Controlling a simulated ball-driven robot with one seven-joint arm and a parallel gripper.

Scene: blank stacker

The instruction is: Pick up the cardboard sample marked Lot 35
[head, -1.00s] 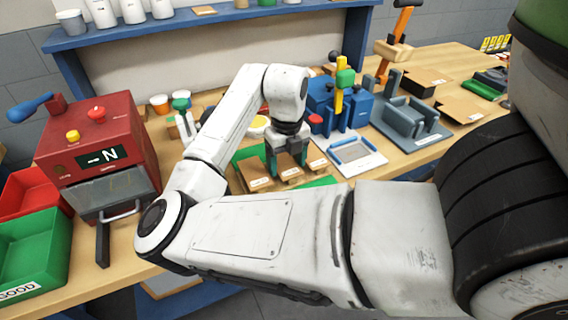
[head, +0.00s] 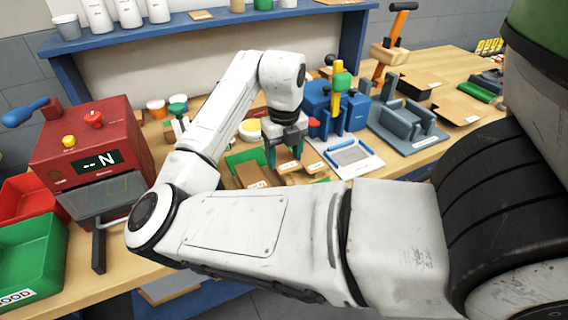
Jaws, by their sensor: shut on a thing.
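Three small brown cardboard samples with white labels show in the head view around a green tray (head: 243,158) at the middle of the bench. The label print is too small to read, so I cannot tell which is Lot 35. My gripper (head: 286,158) is over the middle sample (head: 291,167) and shut on it, its fingers pointing down. The left sample (head: 250,173) lies on the tray side, and the right sample (head: 316,167) is close beside the held one. My fingers partly hide the held sample, and its height above the tray is hard to judge.
A red machine (head: 92,140) with a display stands at left, beside red and green bins (head: 30,250). Blue fixtures (head: 335,108) and a grey-blue fixture (head: 405,120) stand to the right. Small tubs (head: 157,108) are behind my arm. A blue shelf (head: 200,22) runs along the back.

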